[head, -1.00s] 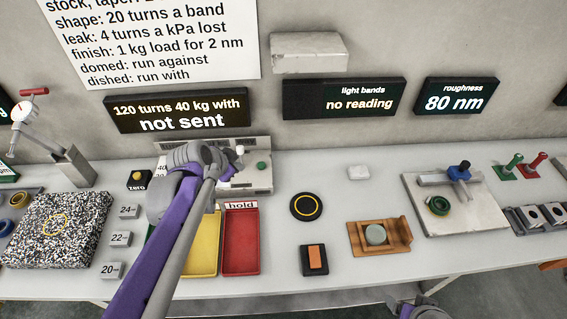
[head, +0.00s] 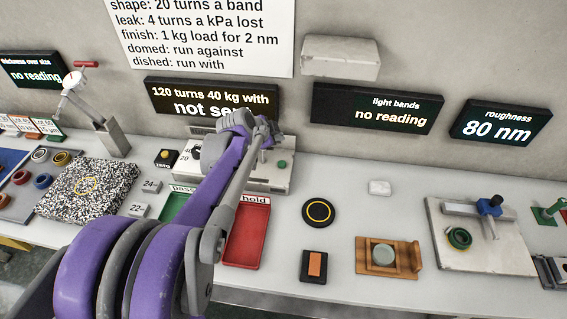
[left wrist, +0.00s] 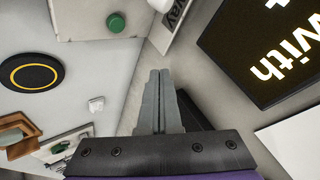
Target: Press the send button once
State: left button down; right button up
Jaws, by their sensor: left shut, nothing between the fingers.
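The green button (head: 282,164) sits on the right part of a pale control panel (head: 255,182) at the back of the bench. The green button also shows at the top of the left wrist view (left wrist: 116,22). My left gripper (left wrist: 160,76) is shut and empty, its fingertips apart from the button in that view. In the head view my purple and grey left arm reaches over the panel and hides part of it. A black display (head: 165,97) above reads "120 turns 40 kg with" and "not s...", the end hidden by my arm. My right gripper is out of view.
A red hold tray (head: 243,240) and a green pass tray (head: 172,207) lie before the panel. A black disc with a yellow ring (head: 318,212) and a wooden holder (head: 403,268) lie to the right. A speckled plate (head: 85,190) is at left.

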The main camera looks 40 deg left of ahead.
pick_arm(q)
jog(key=shift+f, duration=0.1)
jog(key=b, duration=0.6)
send_over(279, 165)
notch_tip(279, 165, down, 7)
jog(key=shift+f, duration=0.85)
dwell(1.1)
jog(key=shift+f+b, duration=0.3)
jog(key=shift+f, duration=0.1)
jog(key=shift+f+b, duration=0.3)
jog(key=shift+f, duration=0.2)
dwell(0.6)
jog(key=shift+r, duration=0.15)
jog(key=shift+r+p, duration=0.8)
jog(key=shift+p, duration=0.05)
